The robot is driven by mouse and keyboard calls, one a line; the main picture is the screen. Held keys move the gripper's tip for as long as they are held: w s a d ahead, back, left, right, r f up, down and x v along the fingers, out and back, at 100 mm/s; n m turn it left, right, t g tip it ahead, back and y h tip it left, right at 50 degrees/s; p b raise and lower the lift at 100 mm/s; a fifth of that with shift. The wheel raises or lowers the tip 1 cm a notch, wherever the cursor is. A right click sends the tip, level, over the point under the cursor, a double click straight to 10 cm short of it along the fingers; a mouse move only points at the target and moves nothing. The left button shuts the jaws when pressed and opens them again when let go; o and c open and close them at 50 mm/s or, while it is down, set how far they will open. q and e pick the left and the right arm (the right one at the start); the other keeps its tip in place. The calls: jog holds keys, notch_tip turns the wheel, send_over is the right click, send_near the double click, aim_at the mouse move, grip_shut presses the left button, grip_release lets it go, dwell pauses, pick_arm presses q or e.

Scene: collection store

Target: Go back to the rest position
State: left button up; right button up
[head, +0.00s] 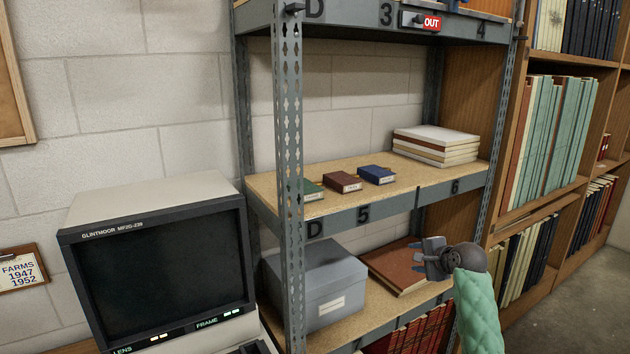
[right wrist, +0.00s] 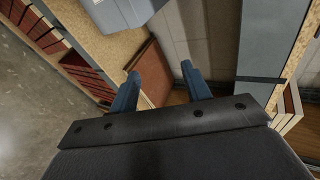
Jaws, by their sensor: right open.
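My right gripper (head: 428,257) is in front of the metal shelf unit, at the height of its lower shelf. In the right wrist view its two blue fingers (right wrist: 161,90) stand apart with nothing between them. A brown flat book or folder (head: 392,267) lies on the lower shelf behind the gripper. My left gripper is not in the head view.
Green (head: 312,190), maroon (head: 342,181) and blue (head: 376,175) small books lie on the middle shelf, with a stack of books (head: 436,145) to their right. A grey box (head: 317,283) sits on the lower shelf. A microfilm reader (head: 160,262) stands left; bookcases (head: 548,145) stand right.

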jog(key=s+a+f+n+g+h, duration=0.1)
jog(key=s+a+f+n+g, duration=0.2)
jog(key=s+f, duration=0.9)
jog(key=s+a+f+n+g+h, duration=0.15)
jog(key=s+f+n, duration=0.45)
jog(key=s+f, duration=0.6)
jog(key=s+a+f+n+g+h, duration=0.15)
jog(key=s+n, duration=0.25)
jog(key=s, duration=1.1)
jog(key=s+a+f+n+g, duration=0.2)
jog(key=s+n, duration=0.2)
jog(key=s, duration=1.1)
jog(key=s+f+x, duration=0.1)
jog(key=s+x, duration=0.1)
jog(key=x, duration=0.8)
jog(key=s+a+x, duration=0.1)
jog(key=s+x, duration=0.1)
jog(key=x, duration=0.8)
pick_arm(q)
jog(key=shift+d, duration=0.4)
pick_arm(e)
jog(key=s+f+g, duration=0.1)
jog(key=s+f, duration=0.2)
jog(key=f, duration=0.8)
jog(key=s+a+f+g, duration=0.1)
jog(key=s+f, duration=0.2)
jog(key=f, duration=0.8)
jog(key=shift+s, duration=0.35)
